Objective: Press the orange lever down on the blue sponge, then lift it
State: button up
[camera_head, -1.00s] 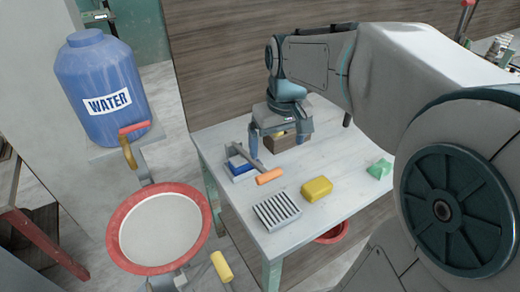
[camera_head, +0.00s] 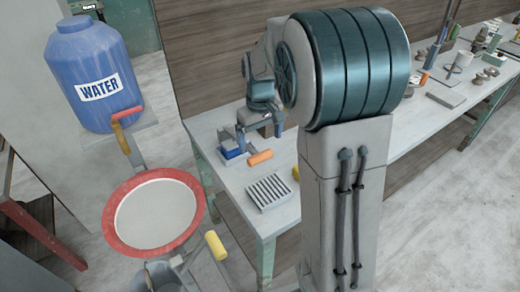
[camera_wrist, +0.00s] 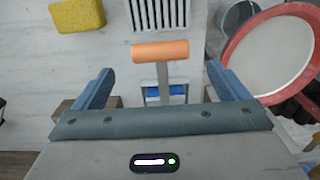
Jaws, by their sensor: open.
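The orange lever handle (camera_head: 260,157) shows on the white table (camera_head: 232,190), and in the wrist view (camera_wrist: 160,51) it lies ahead of my gripper, near the middle line. Its grey arm runs back to a small holder with the blue sponge (camera_head: 232,153). The sponge also shows in the wrist view (camera_wrist: 165,90), partly hidden behind the lever arm. My gripper (camera_wrist: 160,80) is open, its two blue fingers wide apart to either side of the lever, and nothing is between them in its grip. In the head view my gripper (camera_head: 259,130) is above the sponge holder.
A white slotted rack (camera_head: 268,193) lies in front of the lever. A yellow sponge (camera_wrist: 77,15) lies at the upper left of the wrist view. A red-rimmed basin (camera_head: 153,221) stands beside the table, below a blue water barrel (camera_head: 95,75).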

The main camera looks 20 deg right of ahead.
aim_at(260, 154)
notch_tip(260, 154, down, 5)
jog(key=shift+f, duration=0.15)
jog(key=c, duration=1.4)
